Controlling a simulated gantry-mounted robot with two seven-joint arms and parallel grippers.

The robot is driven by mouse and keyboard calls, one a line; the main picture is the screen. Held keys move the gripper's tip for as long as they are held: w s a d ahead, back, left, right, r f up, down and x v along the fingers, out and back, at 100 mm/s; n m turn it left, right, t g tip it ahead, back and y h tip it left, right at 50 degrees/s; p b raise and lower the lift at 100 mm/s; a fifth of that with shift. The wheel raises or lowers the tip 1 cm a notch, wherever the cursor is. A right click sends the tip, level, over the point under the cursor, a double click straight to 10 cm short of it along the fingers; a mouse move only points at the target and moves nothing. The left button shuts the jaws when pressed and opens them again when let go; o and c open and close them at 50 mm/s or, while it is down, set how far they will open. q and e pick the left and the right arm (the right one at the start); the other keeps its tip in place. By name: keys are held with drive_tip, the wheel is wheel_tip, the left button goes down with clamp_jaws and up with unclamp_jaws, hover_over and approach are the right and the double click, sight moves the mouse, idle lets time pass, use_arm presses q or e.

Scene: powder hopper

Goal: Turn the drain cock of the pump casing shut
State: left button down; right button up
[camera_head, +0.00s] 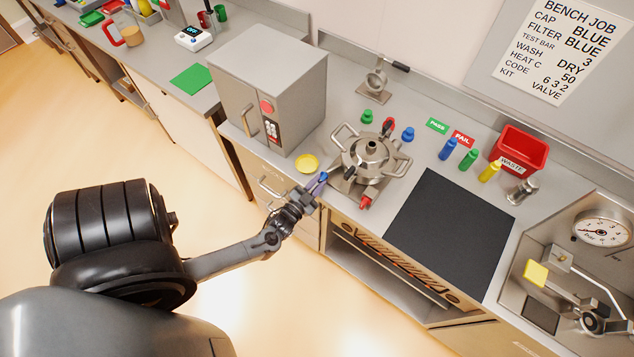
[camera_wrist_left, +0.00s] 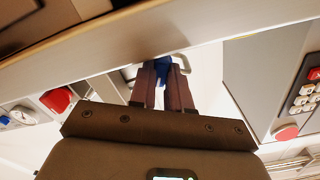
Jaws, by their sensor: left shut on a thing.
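The steel pump casing (camera_head: 368,150), a round lidded body with looped side handles, stands on the grey counter. A red-tipped lever (camera_head: 366,201) sticks out low at its front, and a red knob (camera_head: 389,126) shows at its back. I cannot tell which fitting is the drain cock. My left gripper (camera_head: 320,182) is at the counter's front edge, left of the casing, shut on a small blue piece (camera_head: 323,176). In the left wrist view the blue piece (camera_wrist_left: 165,70) sits between the fingers (camera_wrist_left: 163,85); whether it is joined to the casing is unclear. My right gripper is out of view.
A steel cabinet (camera_head: 270,85) stands left of the casing, with a yellow dish (camera_head: 307,163) between. A black mat (camera_head: 450,230) lies to the right. Green (camera_head: 367,116) and blue (camera_head: 408,134) caps, colored bottles and a red waste bin (camera_head: 519,149) are behind.

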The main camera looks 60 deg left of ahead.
use_arm(q)
drive_tip(key=n, duration=0.5)
drive_tip(key=shift+p, duration=0.3)
idle(0.4)
drive_tip(key=c, duration=1.4)
unclamp_jaws()
drive_tip(key=shift+o, duration=0.2)
drive_tip(key=shift+s, duration=0.1)
drive_tip(key=v, duration=1)
drive_tip(key=shift+s+d+b, duration=0.25)
drive_tip(key=shift+s+b, duration=0.05)
